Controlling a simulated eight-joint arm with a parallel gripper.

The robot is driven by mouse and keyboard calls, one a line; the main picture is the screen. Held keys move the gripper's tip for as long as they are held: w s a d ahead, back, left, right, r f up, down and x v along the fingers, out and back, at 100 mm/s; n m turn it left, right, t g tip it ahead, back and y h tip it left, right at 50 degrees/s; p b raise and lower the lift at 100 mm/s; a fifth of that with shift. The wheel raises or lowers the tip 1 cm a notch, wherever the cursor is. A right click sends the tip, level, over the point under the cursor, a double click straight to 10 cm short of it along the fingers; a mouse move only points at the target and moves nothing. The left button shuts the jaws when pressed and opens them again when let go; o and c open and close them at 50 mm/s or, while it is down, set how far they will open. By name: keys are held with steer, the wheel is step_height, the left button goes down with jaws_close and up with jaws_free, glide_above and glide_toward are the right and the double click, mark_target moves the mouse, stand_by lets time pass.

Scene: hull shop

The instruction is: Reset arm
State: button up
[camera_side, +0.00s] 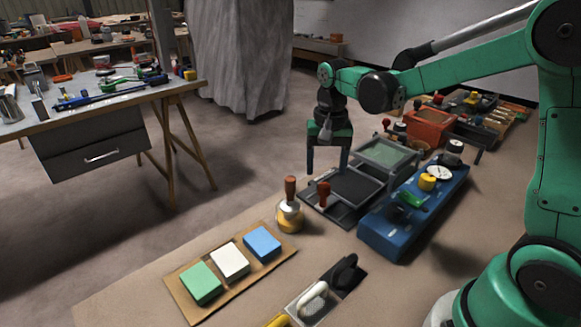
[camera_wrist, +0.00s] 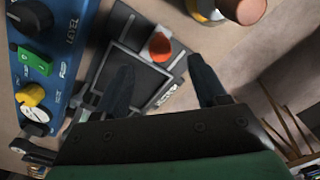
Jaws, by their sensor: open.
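My green arm reaches in from the right in the side view. My gripper (camera_side: 327,172) hangs with its two dark fingers pointing down, apart and with nothing between them. It is above the table near a dark flat pad in a frame (camera_side: 355,187) with a red knob (camera_side: 323,190) at its near end. In the wrist view my gripper (camera_wrist: 160,75) shows both fingers spread over that framed pad (camera_wrist: 128,42), with the red knob (camera_wrist: 160,46) between them in the picture, lower down. I cannot tell the exact height of the fingertips above the pad.
A blue control box (camera_side: 385,232) with a yellow knob and green switch stands right of the pad. A wooden-handled tool (camera_side: 290,210) stands to the left. Green, white and blue blocks lie on cardboard (camera_side: 187,308) in front. An orange box (camera_side: 430,125) is farther back.

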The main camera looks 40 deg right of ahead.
steer(key=shift+r, duration=0.5)
steer(key=shift+s+a+r, duration=0.1)
steer(key=s+a+r+n+t, duration=0.3)
steer(key=s+a+n+t, duration=0.2)
steer(key=s+n+t, duration=0.2)
steer(key=shift+s+a+n, duration=0.3)
steer(key=shift+n, duration=0.7)
